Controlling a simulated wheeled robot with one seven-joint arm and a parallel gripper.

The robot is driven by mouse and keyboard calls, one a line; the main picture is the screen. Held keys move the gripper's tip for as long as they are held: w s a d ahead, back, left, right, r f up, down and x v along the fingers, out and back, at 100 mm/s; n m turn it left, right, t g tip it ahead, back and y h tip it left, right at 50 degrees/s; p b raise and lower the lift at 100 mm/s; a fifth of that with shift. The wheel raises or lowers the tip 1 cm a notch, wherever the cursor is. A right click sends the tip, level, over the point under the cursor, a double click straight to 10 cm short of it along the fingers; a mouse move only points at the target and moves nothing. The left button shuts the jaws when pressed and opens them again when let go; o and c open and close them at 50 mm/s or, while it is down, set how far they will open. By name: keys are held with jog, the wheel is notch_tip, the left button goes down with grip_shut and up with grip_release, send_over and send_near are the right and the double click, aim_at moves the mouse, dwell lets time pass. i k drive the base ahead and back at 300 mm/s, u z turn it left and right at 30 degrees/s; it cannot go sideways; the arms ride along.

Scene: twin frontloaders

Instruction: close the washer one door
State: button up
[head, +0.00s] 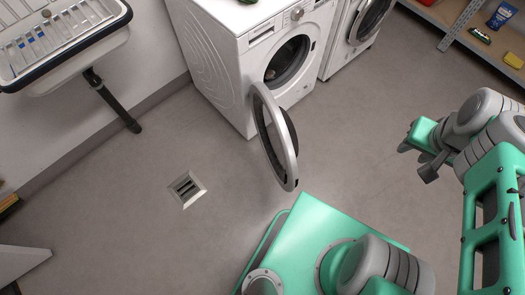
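A white front-loading washer (225,60) stands against the wall at the top middle. Its round door (292,165) hangs wide open on the left side of the opening (287,62) and sticks out into the room toward my base. The dark drum inside shows. My gripper (408,147) is at the right, well apart from the door, over bare floor. Its grey fingers are small and partly overlapped, so their gap is not clear. No thing shows in it.
A second front-loader (350,40) stands right of the first. A wall sink (60,45) with a drainpipe is at the upper left. A shelf (455,20) with small items is at the upper right. A floor drain (187,188) lies left of the door. Floor between door and gripper is clear.

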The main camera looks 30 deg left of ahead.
aim_at(277, 135)
jog(key=u, duration=1.4)
jog(key=i, duration=0.5)
jog(key=z, duration=0.1)
jog(key=k, duration=0.95)
jog(key=u, duration=1.25)
jog(key=i, duration=0.9)
jog(key=u, duration=0.15)
